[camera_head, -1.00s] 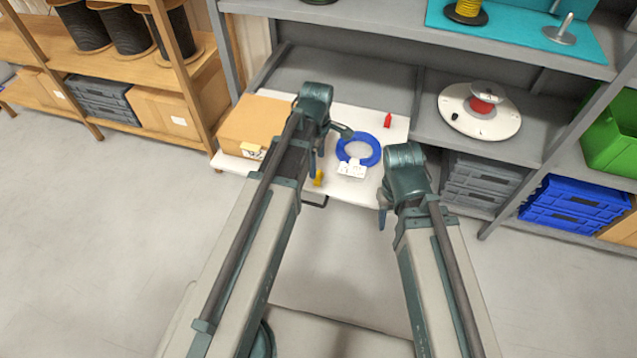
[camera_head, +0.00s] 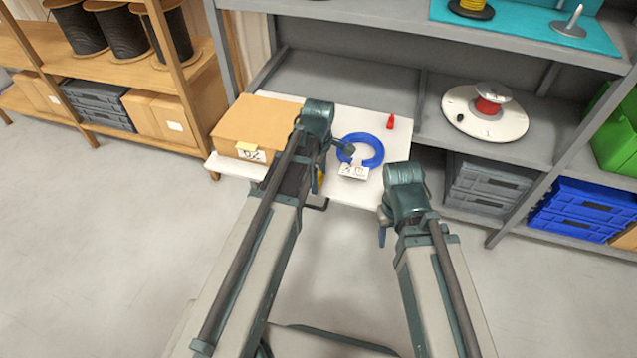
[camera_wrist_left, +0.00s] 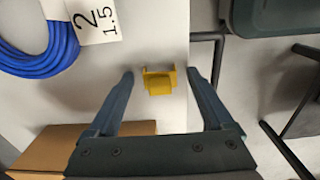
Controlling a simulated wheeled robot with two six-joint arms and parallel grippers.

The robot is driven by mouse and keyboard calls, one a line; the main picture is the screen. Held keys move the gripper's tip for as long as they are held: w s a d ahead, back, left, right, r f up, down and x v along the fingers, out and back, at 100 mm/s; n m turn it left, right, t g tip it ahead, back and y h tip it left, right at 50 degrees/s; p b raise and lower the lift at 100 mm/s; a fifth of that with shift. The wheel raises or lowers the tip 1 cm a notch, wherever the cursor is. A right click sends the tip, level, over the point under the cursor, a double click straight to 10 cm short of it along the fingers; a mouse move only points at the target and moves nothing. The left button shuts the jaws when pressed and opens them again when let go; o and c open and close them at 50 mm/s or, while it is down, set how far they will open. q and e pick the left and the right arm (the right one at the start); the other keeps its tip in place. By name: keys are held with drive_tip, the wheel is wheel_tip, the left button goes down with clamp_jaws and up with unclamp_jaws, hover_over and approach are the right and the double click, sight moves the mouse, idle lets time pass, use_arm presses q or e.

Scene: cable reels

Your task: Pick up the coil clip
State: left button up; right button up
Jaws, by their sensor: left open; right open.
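The yellow coil clip (camera_wrist_left: 159,82) lies on the white tabletop (camera_wrist_left: 160,30), near its edge. It is between the two fingertips of my left gripper (camera_wrist_left: 161,75) in the left wrist view, with a gap on each side. In the head view only a sliver of the clip (camera_head: 320,176) shows beside my left gripper (camera_head: 328,163), which hides the rest. My left gripper is open and empty, over the table. My right gripper (camera_head: 384,222) is open at the table's front right corner, away from the clip.
A blue cable coil (camera_head: 371,148) with a white printed tag (camera_head: 353,172) lies near the clip. A cardboard box (camera_head: 255,122) stands on the table's left part. A small red object (camera_head: 390,122) is at the back. A grey shelf unit (camera_head: 340,85) stands behind the table.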

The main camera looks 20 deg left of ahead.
use_arm(q)
clamp_jaws()
idle(0.4)
use_arm(e)
drive_tip(key=shift+r, duration=0.1)
